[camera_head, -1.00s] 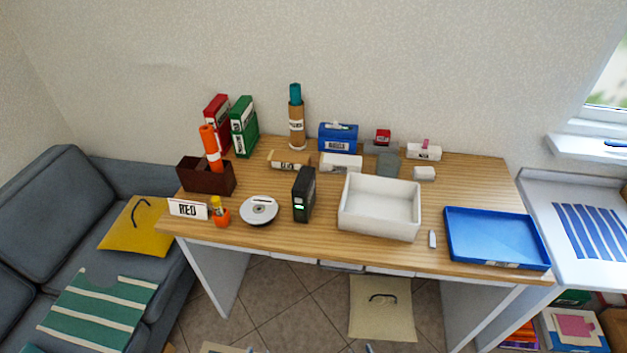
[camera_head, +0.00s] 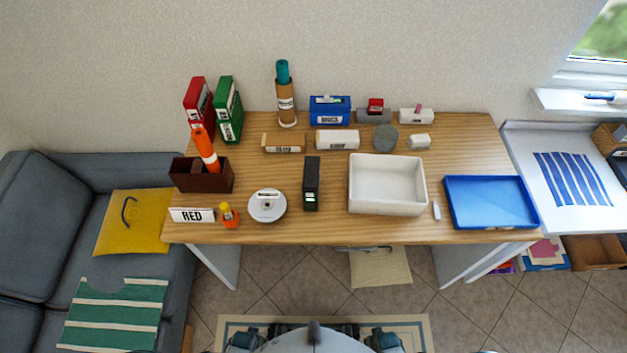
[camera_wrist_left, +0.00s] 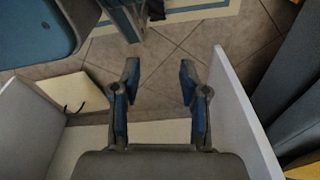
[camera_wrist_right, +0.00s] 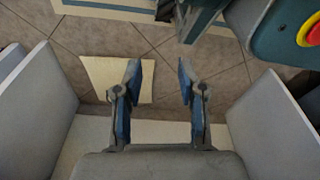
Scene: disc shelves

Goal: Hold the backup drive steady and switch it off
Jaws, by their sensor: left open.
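The backup drive (camera_head: 311,183) is a black upright box with a small lit green mark on its front. It stands on the wooden desk (camera_head: 460,150) left of the white bin. My left gripper (camera_wrist_left: 158,80) is open and empty in the left wrist view, over the tiled floor. My right gripper (camera_wrist_right: 158,80) is open and empty in the right wrist view, also over the floor. Neither gripper shows in the head view, and the drive shows in neither wrist view. Both grippers are away from the drive.
A disc spindle (camera_head: 267,206) stands left of the drive. The white bin (camera_head: 387,206) and blue tray (camera_head: 490,222) are to the right. A RED sign (camera_head: 192,215) and orange pot (camera_head: 229,216) stand at the front left. Desk in front of the drive is clear.

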